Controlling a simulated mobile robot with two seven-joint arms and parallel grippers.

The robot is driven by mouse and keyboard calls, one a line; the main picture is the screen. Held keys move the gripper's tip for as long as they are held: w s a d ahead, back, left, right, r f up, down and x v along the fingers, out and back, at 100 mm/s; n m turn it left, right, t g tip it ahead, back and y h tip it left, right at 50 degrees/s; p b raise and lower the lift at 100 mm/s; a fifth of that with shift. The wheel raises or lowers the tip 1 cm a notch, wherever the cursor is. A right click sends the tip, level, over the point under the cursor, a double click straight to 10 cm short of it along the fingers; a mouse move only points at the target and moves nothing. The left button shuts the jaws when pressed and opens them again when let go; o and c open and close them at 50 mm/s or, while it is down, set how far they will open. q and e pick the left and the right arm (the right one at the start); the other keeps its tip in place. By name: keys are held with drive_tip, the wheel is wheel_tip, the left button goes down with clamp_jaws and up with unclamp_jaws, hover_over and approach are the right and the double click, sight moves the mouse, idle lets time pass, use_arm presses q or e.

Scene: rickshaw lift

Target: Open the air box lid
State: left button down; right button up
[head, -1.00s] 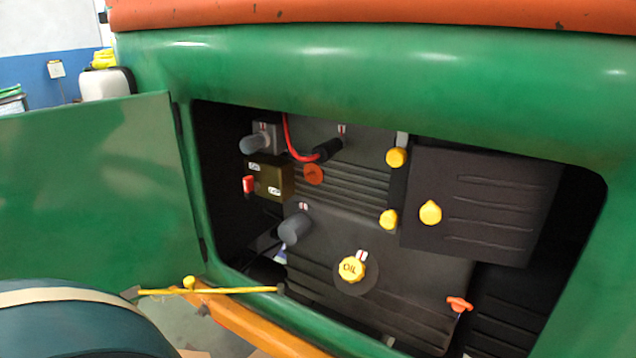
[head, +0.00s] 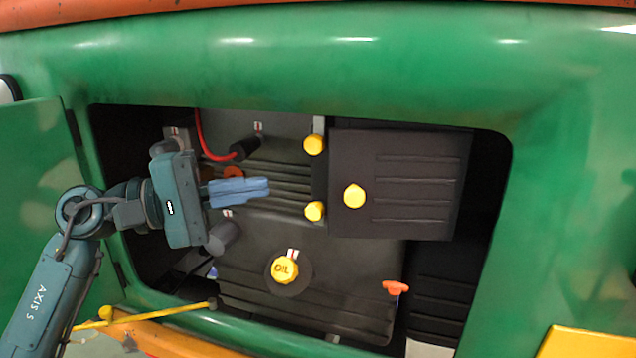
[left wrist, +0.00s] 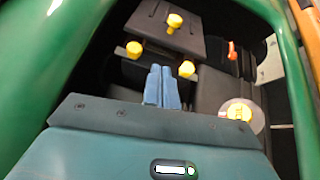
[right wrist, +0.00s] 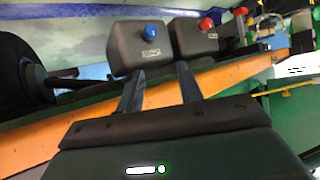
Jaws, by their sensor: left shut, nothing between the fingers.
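The air box lid (head: 425,185) is a dark grey ribbed panel at the right of the engine bay, and it is closed. It has a yellow knob (head: 354,196) near its left side. An upper yellow knob (head: 313,145) and a lower yellow knob (head: 314,211) sit along its left edge. My left gripper (head: 266,188) is shut and empty, with blue fingers pointing right, left of these knobs and apart from them. The lid also shows in the left wrist view (left wrist: 160,38), ahead of the fingers. My right gripper (right wrist: 160,84) is open and empty in the right wrist view.
The green body frames the bay opening. An open green door (head: 35,190) stands at the left. A yellow oil cap (head: 284,269) and an orange handle (head: 395,288) are below. Boxes with a blue knob (right wrist: 152,32) and a red knob (right wrist: 206,23) lie beyond my right fingers.

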use_arm(q)
drive_tip(key=shift+m+y, duration=0.3)
drive_tip(key=shift+m, duration=0.3)
drive_tip(key=p+x, duration=0.2)
drive_tip(key=x, duration=0.3)
drive_tip(key=p+x, duration=0.2)
drive_tip(key=x, duration=0.2)
drive_tip(key=shift+w+d+r, duration=0.15)
drive_tip(key=shift+w+d, duration=0.2)
